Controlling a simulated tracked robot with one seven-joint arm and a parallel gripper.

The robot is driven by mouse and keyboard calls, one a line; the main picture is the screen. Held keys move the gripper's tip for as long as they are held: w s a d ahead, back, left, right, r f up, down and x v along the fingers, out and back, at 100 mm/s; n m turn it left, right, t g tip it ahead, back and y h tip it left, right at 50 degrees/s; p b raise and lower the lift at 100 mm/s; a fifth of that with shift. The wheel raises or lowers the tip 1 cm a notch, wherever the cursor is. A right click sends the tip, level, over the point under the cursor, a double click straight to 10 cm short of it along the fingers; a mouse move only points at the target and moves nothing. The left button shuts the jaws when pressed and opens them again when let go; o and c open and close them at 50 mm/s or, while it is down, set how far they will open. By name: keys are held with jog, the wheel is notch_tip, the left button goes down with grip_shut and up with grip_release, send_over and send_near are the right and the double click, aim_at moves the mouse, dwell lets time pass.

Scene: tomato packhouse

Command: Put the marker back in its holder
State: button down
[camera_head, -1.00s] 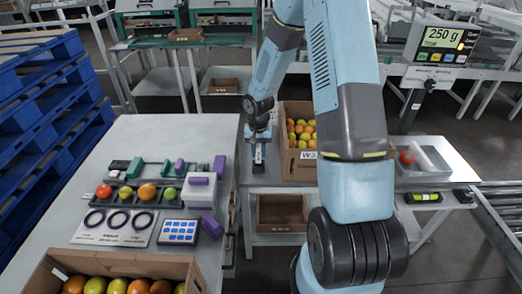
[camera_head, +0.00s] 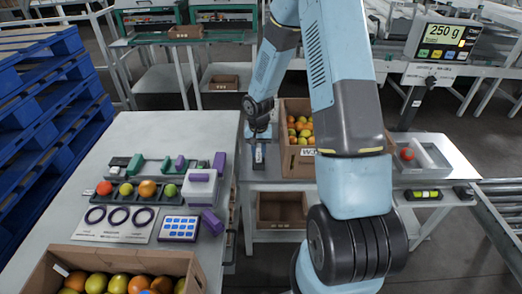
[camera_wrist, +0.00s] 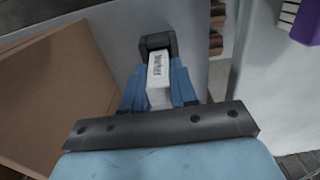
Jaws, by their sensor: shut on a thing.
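The marker (camera_wrist: 159,80) is a white, box-like piece with dark lettering, seen in the wrist view between the blue fingers of my gripper (camera_wrist: 158,90). My gripper is shut on it. A dark grey holder (camera_wrist: 157,42) sits at the marker's far end. The two look touching or overlapping, but I cannot tell how deep the marker is in it. In the head view my gripper (camera_head: 259,136) is small, over the left part of the right-hand table, left of the fruit box, and a small pale-and-dark piece shows just below it.
A cardboard fruit box (camera_head: 299,165) stands close to the right of my gripper; its wall (camera_wrist: 55,85) fills the wrist view's left. The grey workbench (camera_head: 150,135) with fruit, rings and purple blocks is on the left. A scale display (camera_head: 443,42) stands at the right.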

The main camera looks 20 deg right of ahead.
jog(key=shift+f, duration=0.25)
jog(key=c, duration=0.8)
grip_release()
jog(key=shift+c, duration=0.5)
jog(key=shift+c, duration=1.1)
jog(key=shift+w, duration=0.1)
jog(key=shift+r, duration=3.5)
